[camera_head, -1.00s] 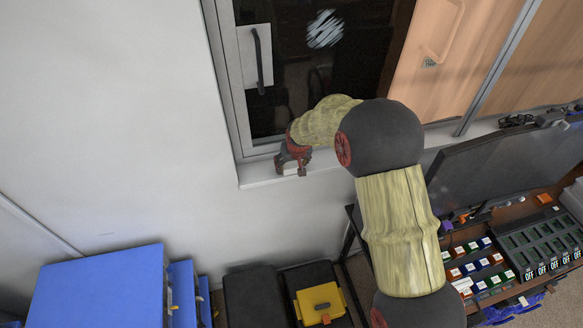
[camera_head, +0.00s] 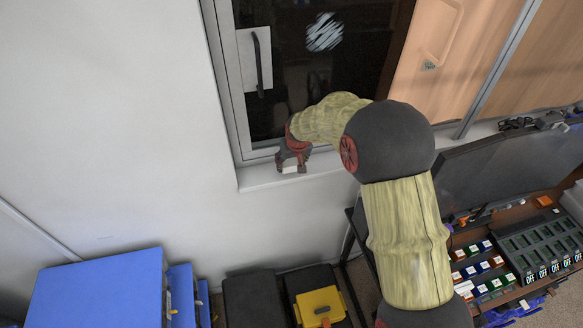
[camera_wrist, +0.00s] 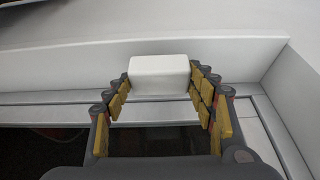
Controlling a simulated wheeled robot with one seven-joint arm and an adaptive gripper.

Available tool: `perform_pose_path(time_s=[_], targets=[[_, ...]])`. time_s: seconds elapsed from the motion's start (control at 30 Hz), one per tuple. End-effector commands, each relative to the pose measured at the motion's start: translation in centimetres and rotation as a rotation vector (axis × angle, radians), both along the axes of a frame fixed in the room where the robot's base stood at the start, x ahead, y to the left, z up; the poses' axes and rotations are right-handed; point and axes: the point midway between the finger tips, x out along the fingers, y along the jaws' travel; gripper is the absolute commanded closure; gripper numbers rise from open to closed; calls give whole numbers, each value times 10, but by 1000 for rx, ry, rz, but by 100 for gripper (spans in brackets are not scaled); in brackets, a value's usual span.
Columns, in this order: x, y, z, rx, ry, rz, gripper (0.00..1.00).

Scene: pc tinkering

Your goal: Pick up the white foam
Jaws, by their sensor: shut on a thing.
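The white foam (camera_wrist: 160,75) is a small white block with rounded edges. In the wrist view it sits between the tips of my gripper (camera_wrist: 160,84), with yellow finger pads against its left and right sides. In the head view my gripper (camera_head: 292,168) is at the window sill, with a bit of the white foam (camera_head: 290,169) showing between its fingers. My gripper is shut on the foam. I cannot tell whether the foam still touches the sill.
The white sill (camera_head: 262,177) runs under the dark window (camera_head: 300,60), with a wall corner at its left end. A large monitor (camera_head: 500,165) and a rack of small boxes stand at right. A blue cabinet (camera_head: 95,290) and a yellow toolbox (camera_head: 320,305) are below.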

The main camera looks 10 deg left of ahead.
Motion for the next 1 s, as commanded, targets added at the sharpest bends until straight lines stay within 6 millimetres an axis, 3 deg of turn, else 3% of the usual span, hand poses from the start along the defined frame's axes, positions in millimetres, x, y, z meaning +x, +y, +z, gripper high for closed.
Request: perform_pose_path(time_s=[0.4, 0.7, 1.0], targets=[[-40, -30, 63, 1, -3, 0, 61], [-79, -58, 83, 1, -2, -1, 61], [-104, -77, 97, 1, -2, 0, 61]])
